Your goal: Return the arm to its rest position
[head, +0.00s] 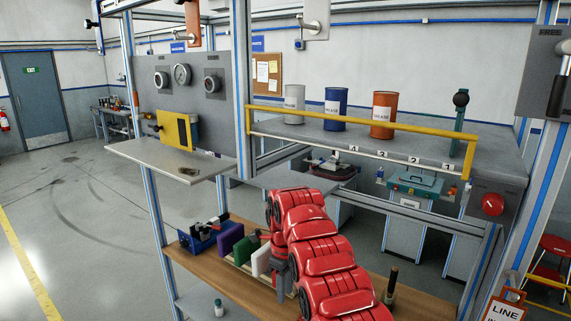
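My red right arm (322,255) comes in from the bottom and reaches up over the wooden shelf of the workstation. Its far end bends back down near the colored blocks. My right gripper (283,270) shows only in part as dark grey pieces beside the arm, next to the white block (261,261). The arm hides most of it, and I cannot tell whether its fingers are open or holding anything. My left arm and gripper are not in view.
Above, a grey shelf (430,148) with a yellow rail (365,125) holds three grease cans. Frame posts (241,80) stand close by. Open floor lies left.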

